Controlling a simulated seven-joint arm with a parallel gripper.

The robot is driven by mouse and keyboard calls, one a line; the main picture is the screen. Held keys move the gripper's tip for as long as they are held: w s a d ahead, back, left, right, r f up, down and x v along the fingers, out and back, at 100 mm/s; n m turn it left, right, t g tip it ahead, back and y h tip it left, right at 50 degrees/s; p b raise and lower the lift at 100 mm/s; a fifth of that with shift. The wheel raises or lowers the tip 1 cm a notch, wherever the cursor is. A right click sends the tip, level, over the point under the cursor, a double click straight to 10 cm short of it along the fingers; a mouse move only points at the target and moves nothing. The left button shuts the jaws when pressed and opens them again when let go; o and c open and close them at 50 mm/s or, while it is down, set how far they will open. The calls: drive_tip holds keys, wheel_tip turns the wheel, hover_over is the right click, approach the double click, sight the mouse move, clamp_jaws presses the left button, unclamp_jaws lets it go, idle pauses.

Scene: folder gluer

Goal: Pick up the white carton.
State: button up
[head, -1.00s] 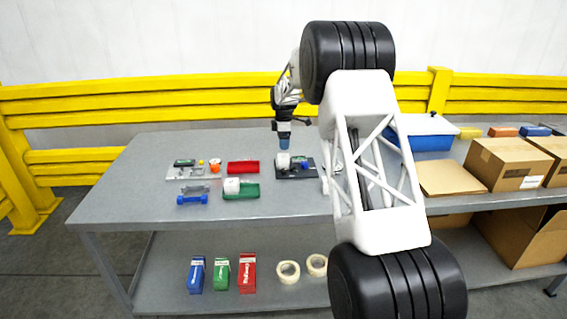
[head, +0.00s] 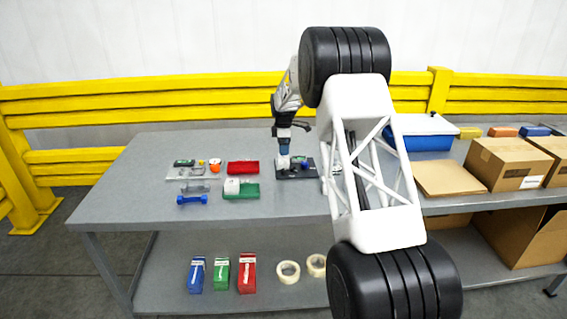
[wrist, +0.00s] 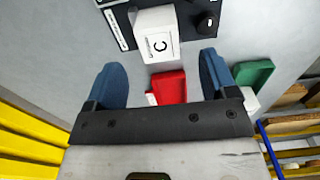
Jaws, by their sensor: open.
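The white carton (wrist: 157,38) stands on a dark board at the top of the wrist view, with a black C mark on its face. In the head view the white carton (head: 283,162) shows small on the dark board. My gripper (head: 284,149) is just above it there. In the wrist view my gripper (wrist: 160,62) has its two blue fingers spread wide, one to each side below the carton, with nothing held between them. Whether the fingers touch the carton is too small to tell.
A red tray (head: 243,167) and a green tray (head: 249,191) holding a white item (head: 232,186) lie to the left. A blue dumbbell-shaped item (head: 192,200) is nearer the front. Cardboard boxes (head: 502,165) stand right.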

drive_tip(key=shift+f, duration=0.1)
drive_tip(key=shift+f, duration=2.55)
drive_tip(key=shift+c, duration=0.2)
drive_tip(key=c, duration=1)
drive_tip(key=shift+r, duration=0.1)
drive_tip(key=shift+r, duration=1.6)
drive_tip(key=shift+s+r, duration=0.15)
drive_tip(key=shift+s, duration=0.1)
drive_tip(key=s, duration=0.5)
drive_tip(key=s+d+r, duration=0.1)
drive_tip(key=s, duration=0.9)
drive_tip(key=shift+s+d+r, duration=0.15)
drive_tip(key=shift+d+r, duration=0.05)
drive_tip(key=shift+d, duration=0.05)
